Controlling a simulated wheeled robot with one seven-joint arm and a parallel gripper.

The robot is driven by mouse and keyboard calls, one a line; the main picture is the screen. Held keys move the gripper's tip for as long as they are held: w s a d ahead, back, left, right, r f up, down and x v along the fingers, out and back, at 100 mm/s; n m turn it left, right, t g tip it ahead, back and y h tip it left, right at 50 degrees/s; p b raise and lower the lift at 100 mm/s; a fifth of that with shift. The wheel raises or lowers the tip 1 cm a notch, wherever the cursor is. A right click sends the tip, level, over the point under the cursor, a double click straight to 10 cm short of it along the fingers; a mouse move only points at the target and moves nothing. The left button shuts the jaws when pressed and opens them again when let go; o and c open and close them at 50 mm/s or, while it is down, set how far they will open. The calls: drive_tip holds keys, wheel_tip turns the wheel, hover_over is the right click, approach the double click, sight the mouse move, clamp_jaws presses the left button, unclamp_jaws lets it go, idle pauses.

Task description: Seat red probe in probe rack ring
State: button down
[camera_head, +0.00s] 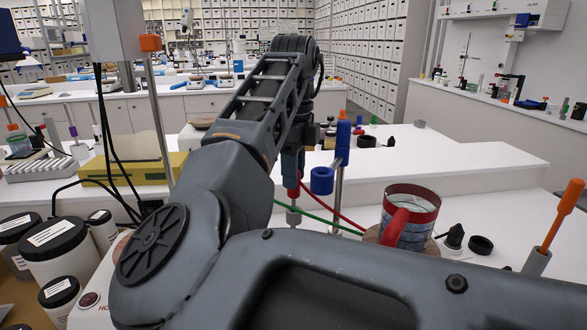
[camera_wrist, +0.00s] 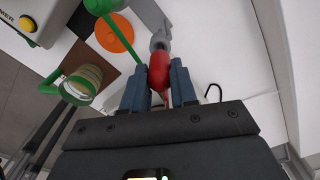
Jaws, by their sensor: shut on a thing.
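The red probe (camera_head: 293,191) is upright in my gripper (camera_head: 292,172), with its grey lower end (camera_head: 293,216) below the fingers. In the wrist view, the two fingers of my gripper (camera_wrist: 157,88) close on the probe's red body (camera_wrist: 158,70) from both sides. A blue ring (camera_head: 321,181) is fixed to a metal post (camera_head: 338,190) with a blue top, just right of the probe in the head view. The probe appears beside the ring, not inside it; their depth difference is hard to tell. A red cable (camera_head: 332,214) runs right from the probe.
A beaker with red rim and handle (camera_head: 422,202) stands right of the post. An orange-handled tool (camera_head: 562,212) is at far right. Black-lidded jars (camera_head: 58,248) crowd the left. The wrist view shows a green-handled beaker (camera_wrist: 82,82) and an orange disc (camera_wrist: 114,34).

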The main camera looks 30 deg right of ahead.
sight(293, 197)
drive_tip(key=shift+f+b, duration=0.55)
drive_tip(key=shift+f, duration=1)
drive_tip(key=c, duration=0.8)
unclamp_jaws()
wheel_tip(293, 197, up, 8)
drive_tip(key=shift+f, duration=0.1)
